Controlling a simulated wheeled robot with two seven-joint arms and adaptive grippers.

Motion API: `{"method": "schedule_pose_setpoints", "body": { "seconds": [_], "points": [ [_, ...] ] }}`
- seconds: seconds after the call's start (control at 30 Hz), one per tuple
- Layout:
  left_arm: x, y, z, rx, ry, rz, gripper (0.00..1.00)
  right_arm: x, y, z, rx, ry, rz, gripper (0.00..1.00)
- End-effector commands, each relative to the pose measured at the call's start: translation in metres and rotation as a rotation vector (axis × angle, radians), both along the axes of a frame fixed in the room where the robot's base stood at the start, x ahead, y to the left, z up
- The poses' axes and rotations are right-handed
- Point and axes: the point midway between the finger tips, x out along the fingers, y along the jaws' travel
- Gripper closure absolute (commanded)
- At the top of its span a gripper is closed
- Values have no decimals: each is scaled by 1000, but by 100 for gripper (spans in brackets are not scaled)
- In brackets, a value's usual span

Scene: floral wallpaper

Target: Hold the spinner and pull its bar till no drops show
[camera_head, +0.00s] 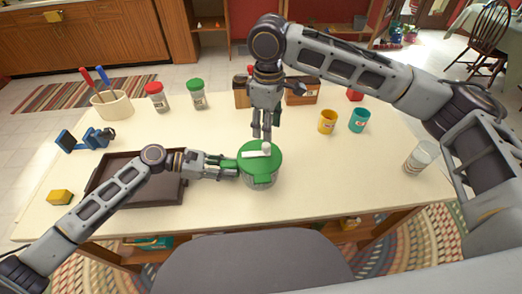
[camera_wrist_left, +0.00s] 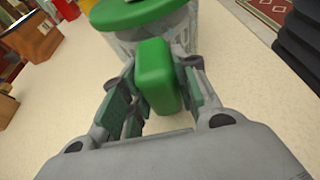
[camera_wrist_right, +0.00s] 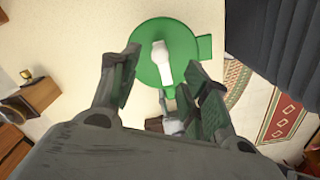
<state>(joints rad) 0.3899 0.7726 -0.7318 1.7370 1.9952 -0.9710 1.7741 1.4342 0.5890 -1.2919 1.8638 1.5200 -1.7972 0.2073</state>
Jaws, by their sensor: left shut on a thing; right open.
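The spinner has a round green lid (camera_head: 258,155) over a see-through bowl (camera_head: 265,186) and stands upright on the table. A white bar (camera_head: 257,151) with a round knob lies across the lid; it also shows in the right wrist view (camera_wrist_right: 162,66). My left gripper (camera_head: 231,170) is shut on the spinner's green side handle (camera_wrist_left: 155,75). My right gripper (camera_head: 262,132) is open and empty, pointing down near the far edge of the lid. In the right wrist view the bar lies beyond and between its fingers (camera_wrist_right: 158,75). Drops in the bowl cannot be made out.
A dark tray (camera_head: 108,183) lies left, under my left arm. A yellow sponge (camera_head: 60,197), blue device (camera_head: 85,140), utensil crock (camera_head: 112,104), jars (camera_head: 197,95), wooden boxes (camera_head: 303,92), cups (camera_head: 327,122) and a glass (camera_head: 420,158) stand around.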

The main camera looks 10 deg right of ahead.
Motion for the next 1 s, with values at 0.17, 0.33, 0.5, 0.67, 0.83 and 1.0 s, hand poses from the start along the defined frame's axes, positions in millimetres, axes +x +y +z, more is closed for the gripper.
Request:
{"method": "schedule_pose_setpoints", "body": {
  "seconds": [0.17,0.33,0.5,0.67,0.83,1.0],
  "points": [
    [0,0,0,0,0,0,93,0,-1,-17,-1,0,-1,54],
    [0,0,0,0,0,0,93,0,0,-32,1,1,0,54],
    [0,0,0,0,0,0,93,-1,0,-48,0,1,0,54],
    [0,0,0,0,0,0,93,0,0,-61,1,1,0,54],
    [0,0,0,0,0,0,93,0,0,-71,0,0,1,54],
    [0,0,0,0,0,0,93,0,0,-75,0,-1,1,54]
  ]
}}
